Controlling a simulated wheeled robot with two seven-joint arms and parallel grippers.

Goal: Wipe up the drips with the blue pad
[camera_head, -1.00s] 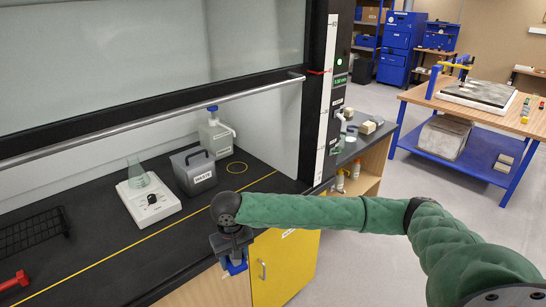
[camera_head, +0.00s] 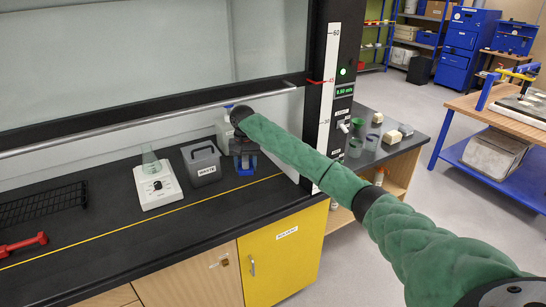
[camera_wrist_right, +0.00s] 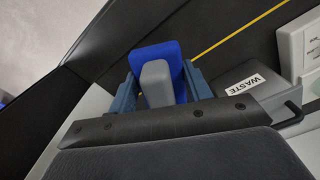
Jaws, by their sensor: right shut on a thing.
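My right gripper (camera_head: 245,165) hangs over the black fume hood worktop (camera_head: 150,225), just right of the grey WASTE container. The right wrist view shows its fingers (camera_wrist_right: 160,88) shut on the blue pad (camera_wrist_right: 172,54), by a grey block on the pad. Whether the pad touches the worktop cannot be told. No drips can be made out; the worktop under and behind the gripper is hidden. My left gripper is not in view.
The WASTE container (camera_head: 203,163) stands close to the gripper, and also shows in the wrist view (camera_wrist_right: 250,84). A white stirrer plate (camera_head: 155,188) with a flask (camera_head: 150,160) is further left. A white jug stands behind the gripper. The hood's side post (camera_head: 330,100) rises at right.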

